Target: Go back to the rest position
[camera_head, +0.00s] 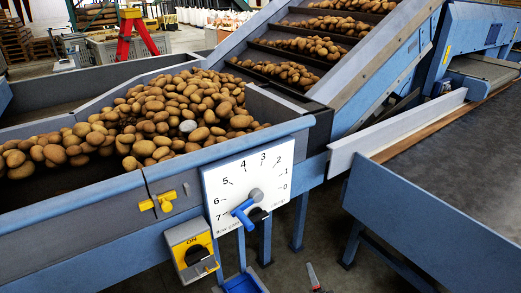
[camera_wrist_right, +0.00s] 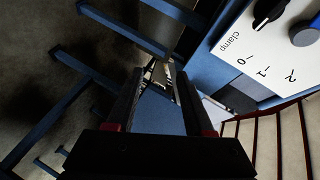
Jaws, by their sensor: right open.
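My right gripper shows in the right wrist view (camera_wrist_right: 160,75) as two long dark fingers, set apart with nothing held between them. In the head view only a small grey and red tip, probably this gripper (camera_head: 313,277), shows at the bottom edge, below and right of the white dial plate (camera_head: 225,180). The dial plate also shows at the upper right of the wrist view (camera_wrist_right: 250,55), apart from the fingers. Its blue lever (camera_head: 241,212) points down-left towards 7. A black clamp knob (camera_head: 258,215) sits beside it. My left gripper is not in view.
A hopper (camera_head: 90,210) full of potatoes (camera_head: 180,110) stands at the left. An inclined conveyor (camera_head: 375,70) carries more potatoes upward. A yellow switch box (camera_head: 192,250) hangs under the hopper's edge. A dark belt table (camera_head: 450,150) fills the right. Blue legs (camera_head: 300,220) stand below the frame.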

